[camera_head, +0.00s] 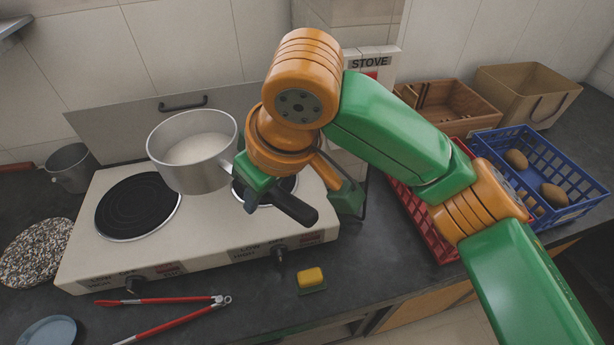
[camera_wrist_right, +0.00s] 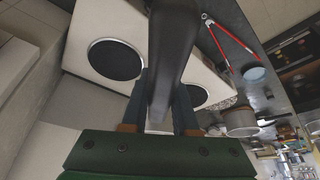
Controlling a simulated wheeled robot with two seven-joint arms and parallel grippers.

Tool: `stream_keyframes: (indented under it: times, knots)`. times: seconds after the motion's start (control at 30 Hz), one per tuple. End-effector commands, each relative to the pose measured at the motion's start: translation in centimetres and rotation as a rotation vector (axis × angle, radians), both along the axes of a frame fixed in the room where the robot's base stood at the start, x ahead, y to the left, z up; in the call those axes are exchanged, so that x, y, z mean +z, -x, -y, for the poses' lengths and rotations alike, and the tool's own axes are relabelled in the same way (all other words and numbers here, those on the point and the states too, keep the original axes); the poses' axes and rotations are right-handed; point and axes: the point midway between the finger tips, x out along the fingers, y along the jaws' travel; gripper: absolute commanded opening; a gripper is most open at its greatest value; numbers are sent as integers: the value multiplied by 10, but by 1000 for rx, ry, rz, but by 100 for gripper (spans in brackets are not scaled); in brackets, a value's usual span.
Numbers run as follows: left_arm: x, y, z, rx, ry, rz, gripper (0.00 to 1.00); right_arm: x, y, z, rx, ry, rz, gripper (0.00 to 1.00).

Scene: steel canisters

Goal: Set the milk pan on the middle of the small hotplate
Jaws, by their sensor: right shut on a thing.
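The milk pan (camera_head: 190,178) is a light metal pan with a pale inside and a long black handle. It is upright over the stove top, between the two hotplates in the head view, and seems raised. My right gripper (camera_head: 285,200) is shut on its handle; the handle also runs between the fingers in the right wrist view (camera_wrist_right: 165,100). The small hotplate (camera_head: 284,184) is the right black disc, partly hidden by my gripper and the handle. In the wrist view the small hotplate (camera_wrist_right: 115,60) shows bare. My left gripper is out of view.
The large hotplate (camera_head: 138,207) is bare at the left. A metal pot (camera_head: 72,168) stands left of the stove. Red tongs (camera_head: 180,318) and a yellow sponge (camera_head: 311,277) lie in front. Red and blue crates (camera_head: 577,213) stand right.

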Motion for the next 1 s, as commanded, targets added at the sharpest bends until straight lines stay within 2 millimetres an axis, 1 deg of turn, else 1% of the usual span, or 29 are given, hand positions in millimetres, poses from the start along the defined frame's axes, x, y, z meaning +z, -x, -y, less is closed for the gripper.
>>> stream_keyframes:
  times: [0.07, 0.23, 0.27, 0.3, 0.4, 0.57, 0.63, 0.7, 0.8, 0.97, 1.0]
  knots:
    - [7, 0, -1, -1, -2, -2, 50, -6, -16, 15, -9, -2, -3, 0]
    - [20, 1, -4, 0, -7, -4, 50, -28, -56, 49, -11, -1, -4, 0]
    - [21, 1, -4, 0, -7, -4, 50, -34, -63, 55, -12, 0, -4, 0]
    - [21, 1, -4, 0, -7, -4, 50, -47, -68, 60, -9, 0, -5, 0]
    - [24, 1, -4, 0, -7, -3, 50, -67, -80, 69, -6, -1, -3, 0]
    - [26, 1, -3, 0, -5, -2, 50, -85, -92, 78, -4, -2, 1, 0]
    - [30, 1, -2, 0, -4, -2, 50, -97, -97, 84, -4, 0, -1, 0]
    - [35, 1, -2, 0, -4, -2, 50, -109, -95, 83, -1, 0, 0, 0]
    - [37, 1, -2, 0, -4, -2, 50, -121, -95, 82, -1, -1, 2, 0]
    - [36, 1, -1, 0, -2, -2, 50, -124, -96, 82, -1, -2, 2, 0]
    - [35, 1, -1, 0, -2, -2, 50, -125, -95, 82, -1, 1, 0, 30]
